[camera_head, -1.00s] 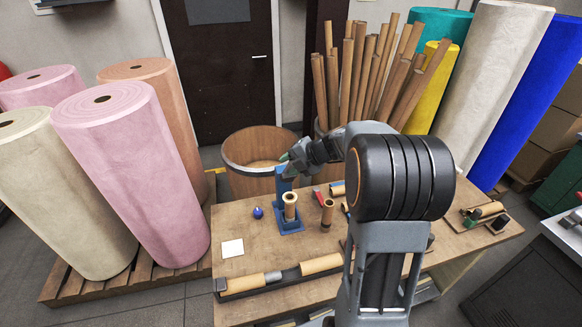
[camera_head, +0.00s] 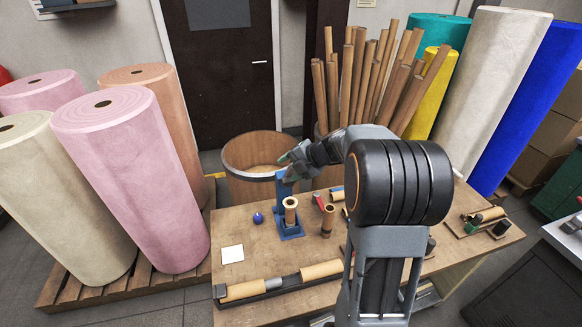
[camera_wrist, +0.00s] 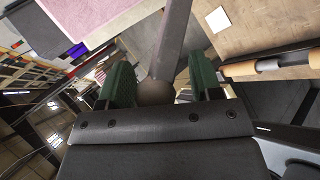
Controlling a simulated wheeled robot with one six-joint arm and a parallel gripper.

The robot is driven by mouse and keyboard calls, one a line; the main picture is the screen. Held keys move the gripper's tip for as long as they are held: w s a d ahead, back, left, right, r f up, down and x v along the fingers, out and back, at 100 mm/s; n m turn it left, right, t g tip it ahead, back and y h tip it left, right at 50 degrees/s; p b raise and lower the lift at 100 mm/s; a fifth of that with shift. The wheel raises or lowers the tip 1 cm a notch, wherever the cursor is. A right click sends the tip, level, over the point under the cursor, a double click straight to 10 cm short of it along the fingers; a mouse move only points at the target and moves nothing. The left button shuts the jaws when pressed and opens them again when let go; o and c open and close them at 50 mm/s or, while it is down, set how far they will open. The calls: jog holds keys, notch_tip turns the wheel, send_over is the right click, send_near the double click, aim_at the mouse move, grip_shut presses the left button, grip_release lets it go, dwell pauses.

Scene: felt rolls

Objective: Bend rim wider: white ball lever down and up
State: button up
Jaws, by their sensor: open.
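A blue press (camera_head: 285,190) stands on the wooden table, with a cardboard tube (camera_head: 291,208) upright in its base. My gripper (camera_head: 287,168) is at the top of the press, its green-padded fingers apart. In the wrist view, my open gripper (camera_wrist: 160,78) has a finger on each side of a round ball knob (camera_wrist: 155,92). The knob looks grey-brown and shaded here, at the end of a dark lever bar (camera_wrist: 173,42). I cannot tell whether either pad touches it. The knob is not clearly visible in the head view.
A second tube (camera_head: 327,220) stands right of the press. A blue ball (camera_head: 258,218) and a white square (camera_head: 232,254) lie to its left. A long holder with tubes (camera_head: 285,282) lies in front. A wooden barrel (camera_head: 250,153) stands behind the table.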

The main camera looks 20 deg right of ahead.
jog(key=v, duration=0.7)
jog(key=shift+d, duration=0.15)
jog(key=shift+s+r, duration=0.1)
jog(key=shift+r, duration=0.05)
